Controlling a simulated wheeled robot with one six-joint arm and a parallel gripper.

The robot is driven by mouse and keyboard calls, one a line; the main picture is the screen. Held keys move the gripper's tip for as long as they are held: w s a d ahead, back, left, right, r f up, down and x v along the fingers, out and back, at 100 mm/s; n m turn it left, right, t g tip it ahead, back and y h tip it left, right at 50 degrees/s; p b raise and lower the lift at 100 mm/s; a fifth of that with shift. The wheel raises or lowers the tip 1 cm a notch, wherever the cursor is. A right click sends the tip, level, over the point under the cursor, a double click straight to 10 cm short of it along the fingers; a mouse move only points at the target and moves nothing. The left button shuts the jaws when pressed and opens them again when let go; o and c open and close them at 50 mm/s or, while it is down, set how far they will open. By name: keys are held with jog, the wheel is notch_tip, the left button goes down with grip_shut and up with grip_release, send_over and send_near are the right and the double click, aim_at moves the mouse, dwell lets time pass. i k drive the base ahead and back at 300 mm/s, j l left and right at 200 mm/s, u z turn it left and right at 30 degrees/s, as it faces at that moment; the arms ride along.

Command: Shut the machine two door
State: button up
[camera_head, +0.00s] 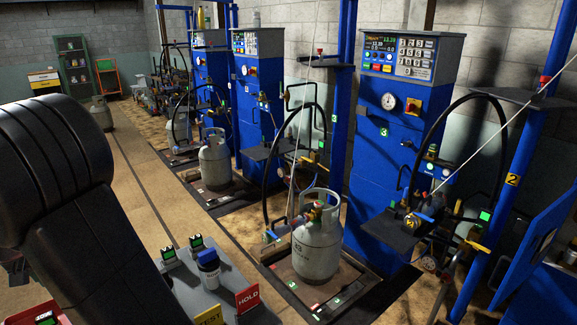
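A yellow label with a 2 sits on a blue post (520,150) at the right. Beside and below it, a flat blue panel (527,246) juts in from the right edge at an angle. It looks like a door standing open, but its hinge side and the body of machine two are cut off by the frame. The blue machine marked 3 (378,150) stands left of the post, with its front panel flush. My gripper is out of view; only my black arm shows at the left.
A grey gas cylinder (317,245) stands upright on the platform before machine three. Another cylinder (214,165) stands farther back. A grey surface with a jar (208,266) and red HOLD sign (248,299) is at the lower front. The tan floor at left is mostly clear.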

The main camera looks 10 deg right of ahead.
aim_at(527, 260)
jog(key=z, duration=2.6)
jog(key=i+u, duration=0.4)
jog(key=i, duration=0.6)
